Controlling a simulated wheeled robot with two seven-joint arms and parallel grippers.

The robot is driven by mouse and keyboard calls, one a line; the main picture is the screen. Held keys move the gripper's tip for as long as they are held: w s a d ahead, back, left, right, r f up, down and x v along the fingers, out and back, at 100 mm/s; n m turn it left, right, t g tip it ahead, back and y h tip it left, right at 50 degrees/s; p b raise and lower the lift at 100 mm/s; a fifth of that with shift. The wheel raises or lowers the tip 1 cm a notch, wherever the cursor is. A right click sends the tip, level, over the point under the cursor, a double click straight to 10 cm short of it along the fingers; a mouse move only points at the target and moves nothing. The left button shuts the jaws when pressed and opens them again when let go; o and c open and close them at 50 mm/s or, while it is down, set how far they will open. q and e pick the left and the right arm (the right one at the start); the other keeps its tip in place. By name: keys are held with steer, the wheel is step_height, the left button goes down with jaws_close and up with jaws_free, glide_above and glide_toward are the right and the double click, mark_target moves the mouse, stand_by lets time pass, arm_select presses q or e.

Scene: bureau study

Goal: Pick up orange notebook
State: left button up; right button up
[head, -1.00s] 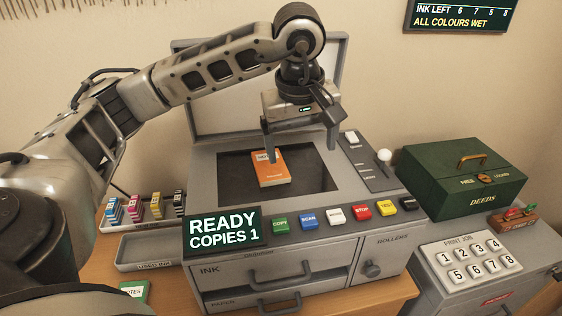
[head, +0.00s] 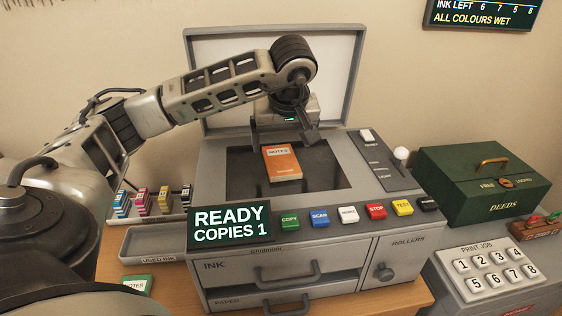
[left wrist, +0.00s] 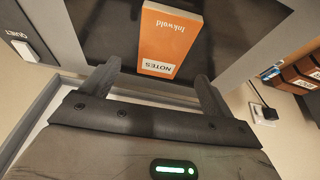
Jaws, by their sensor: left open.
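The orange notebook (head: 282,162) lies on the dark glass of the copier (head: 226,180), with a white "NOTES" label on its cover. In the left wrist view the notebook (left wrist: 172,38) shows just beyond the fingertips, roughly between their lines. My left gripper (head: 282,134) is open and empty, at the far side of the notebook near the back edge of the glass. Its fingers (left wrist: 156,76) are spread wider than the notebook and show no contact with it. My right gripper is not in view.
The copier lid (head: 345,75) stands open behind the arm. Coloured buttons (head: 320,218) and a "READY" screen (head: 229,226) line the front. A green deeds box (head: 484,186) is at right.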

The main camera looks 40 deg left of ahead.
mark_target(280, 156)
arm_select(q)
steer(key=shift+x, duration=2.25)
steer(key=shift+s+f, duration=0.1)
steer(key=shift+f, duration=0.05)
steer(key=c, duration=1.1)
